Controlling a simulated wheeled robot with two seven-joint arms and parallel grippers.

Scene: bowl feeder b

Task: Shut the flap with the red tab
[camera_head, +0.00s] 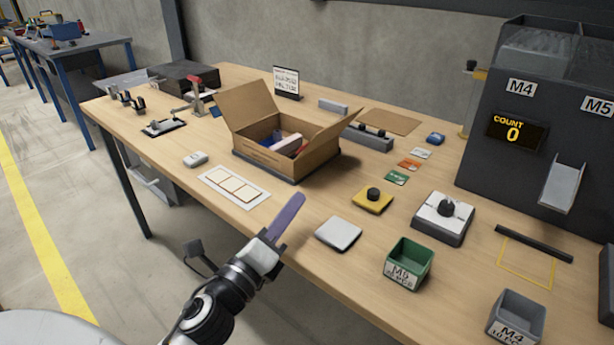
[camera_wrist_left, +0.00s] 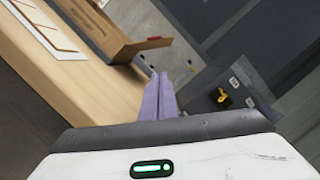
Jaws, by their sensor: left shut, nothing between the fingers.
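An open brown cardboard box (camera_head: 264,157) stands on a dark base on the workbench. One flap (camera_head: 247,108) stands up at its back left, and another (camera_head: 337,134) slants up and outward on its right. A white and reddish item (camera_head: 287,144) lies inside. In the left wrist view, a small red tab (camera_wrist_left: 154,38) shows at the edge of a flap (camera_wrist_left: 122,52); I cannot make out the tab in the head view. My left gripper (camera_head: 297,200), with purple fingers, is shut and empty, in front of the box and apart from it. Its fingers also show in the wrist view (camera_wrist_left: 160,84).
A white card (camera_head: 234,187), a white pad (camera_head: 338,234), a yellow block with a black knob (camera_head: 372,200) and a green bin (camera_head: 409,263) lie near the front. A grey rail block (camera_head: 368,137) stands right of the box. The dark feeder (camera_head: 530,110) stands at right.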

